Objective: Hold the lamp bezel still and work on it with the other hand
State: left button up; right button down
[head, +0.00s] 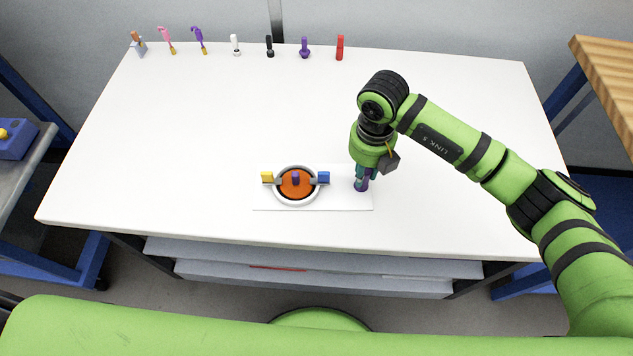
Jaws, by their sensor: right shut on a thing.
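The lamp bezel (297,202) is a pale ring around an orange disc (290,190) with a small purple peg (296,178) standing on it. A yellow block (267,177) sits at its left side and a blue block (323,178) at its right side, each by a small grey piece. The bezel rests on a thin white board (338,203). My right gripper (363,176) points down right of the bezel, apart from it, shut on a purple piece (361,186) at the board's right end. My left gripper is not in view.
Along the white table's (200,120) back edge stand several small tools, among them a pink one (167,40), a black one (269,46) and a red one (340,47). The table's left and middle are clear. A wooden-topped bench (610,75) stands at the right.

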jog(key=shift+d, duration=0.5)
jog(key=shift+s+f, duration=0.2)
jog(key=shift+f, duration=0.1)
dwell(1.0)
